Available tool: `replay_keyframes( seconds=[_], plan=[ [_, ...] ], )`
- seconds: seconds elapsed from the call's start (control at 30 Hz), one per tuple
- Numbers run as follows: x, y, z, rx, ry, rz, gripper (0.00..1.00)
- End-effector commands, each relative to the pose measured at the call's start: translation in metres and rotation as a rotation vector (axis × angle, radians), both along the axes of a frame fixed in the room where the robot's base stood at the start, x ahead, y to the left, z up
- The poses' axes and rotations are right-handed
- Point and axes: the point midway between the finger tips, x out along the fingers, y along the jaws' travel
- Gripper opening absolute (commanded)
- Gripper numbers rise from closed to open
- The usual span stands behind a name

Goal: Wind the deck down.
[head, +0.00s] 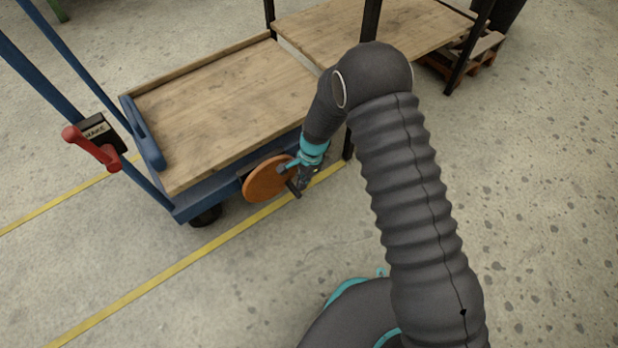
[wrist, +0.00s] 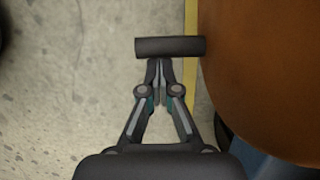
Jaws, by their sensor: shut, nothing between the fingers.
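The deck (head: 230,100) is a wooden platform with raised edges on a blue trolley. An orange wheel (head: 267,179) is on the trolley's near side, below the deck; it also fills the right of the wrist view (wrist: 265,70). My gripper (head: 297,182) is beside the wheel's right edge. In the wrist view my gripper (wrist: 160,72) has its fingers together, with nothing seen between them. A dark cylindrical bar (wrist: 170,47) lies across just past the fingertips, beside the wheel's edge. I cannot tell whether the fingertips touch it, and its join to the wheel is not visible.
A red brake lever (head: 90,147) is at the trolley's left, by the blue handle frame. A wooden-topped table (head: 330,32) with dark legs stands behind the deck, with a pallet (head: 482,58) beside it. A yellow floor line (head: 200,252) passes the trolley. The floor at right is clear.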

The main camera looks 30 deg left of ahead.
Motion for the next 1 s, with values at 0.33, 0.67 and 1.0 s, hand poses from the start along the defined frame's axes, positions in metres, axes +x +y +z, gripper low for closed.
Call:
replay_keyframes(
  seconds=[0.33, 0.67, 1.0],
  plan=[
    [-0.011, 0.004, -0.027, -0.001, 0.001, -0.001, 0.00],
    [-0.023, 0.010, -0.041, -0.002, 0.001, -0.003, 0.00],
    [-0.030, 0.014, -0.045, -0.001, -0.001, -0.002, 0.00]
  ],
)
